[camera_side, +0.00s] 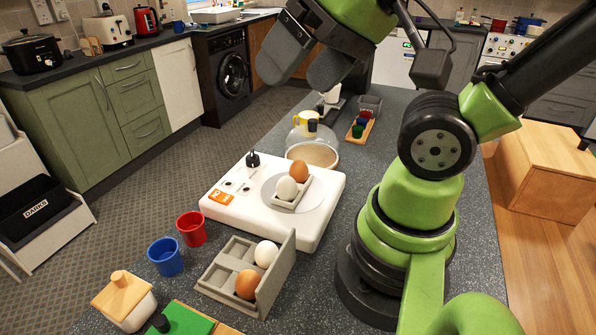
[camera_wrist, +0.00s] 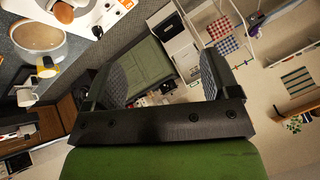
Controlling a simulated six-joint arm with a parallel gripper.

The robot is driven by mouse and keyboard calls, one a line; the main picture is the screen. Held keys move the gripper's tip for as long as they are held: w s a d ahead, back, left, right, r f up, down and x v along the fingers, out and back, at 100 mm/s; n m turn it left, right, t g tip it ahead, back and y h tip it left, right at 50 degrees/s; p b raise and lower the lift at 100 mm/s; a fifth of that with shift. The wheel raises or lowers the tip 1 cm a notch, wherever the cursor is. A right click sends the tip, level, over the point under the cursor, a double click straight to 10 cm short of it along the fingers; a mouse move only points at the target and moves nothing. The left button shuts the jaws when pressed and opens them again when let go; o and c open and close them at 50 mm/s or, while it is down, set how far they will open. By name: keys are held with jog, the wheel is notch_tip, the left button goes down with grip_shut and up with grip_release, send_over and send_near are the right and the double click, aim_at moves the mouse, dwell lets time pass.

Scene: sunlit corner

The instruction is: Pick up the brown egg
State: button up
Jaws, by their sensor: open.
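One brown egg (camera_side: 300,172) sits beside a white egg (camera_side: 286,188) in a small grey holder (camera_side: 304,201) on a white appliance (camera_side: 262,228) with a round plate. A second brown egg (camera_side: 247,284) sits in a grey egg box (camera_side: 222,283) at the front, with another white egg (camera_side: 265,254) behind it. My gripper (camera_side: 308,62) is open and empty, high above the far part of the counter and well away from the eggs. In the wrist view, a brown egg (camera_wrist: 64,13) shows at the upper left, outside my open fingers (camera_wrist: 162,76).
Red (camera_side: 191,229) and blue (camera_side: 165,257) cups stand left of the egg box. A lidded pot (camera_side: 123,300) and green board (camera_side: 182,320) are at the front. The egg box's raised lid (camera_side: 281,275) stands on its right.

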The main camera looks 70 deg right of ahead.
jog(key=c, duration=0.6)
jog(key=m+g+h, duration=0.2)
jog(key=m+g, duration=0.5)
jog(key=m, duration=1.2)
send_over(299, 161)
jog(key=f, duration=1.5)
jog(key=shift+s, duration=0.2)
notch_tip(299, 161, down, 4)
jog(key=shift+f, duration=0.15)
jog(key=shift+w+f, duration=0.15)
jog(key=shift+f, duration=1.35)
jog(key=shift+w+f, duration=0.1)
jog(key=shift+f, duration=1.4)
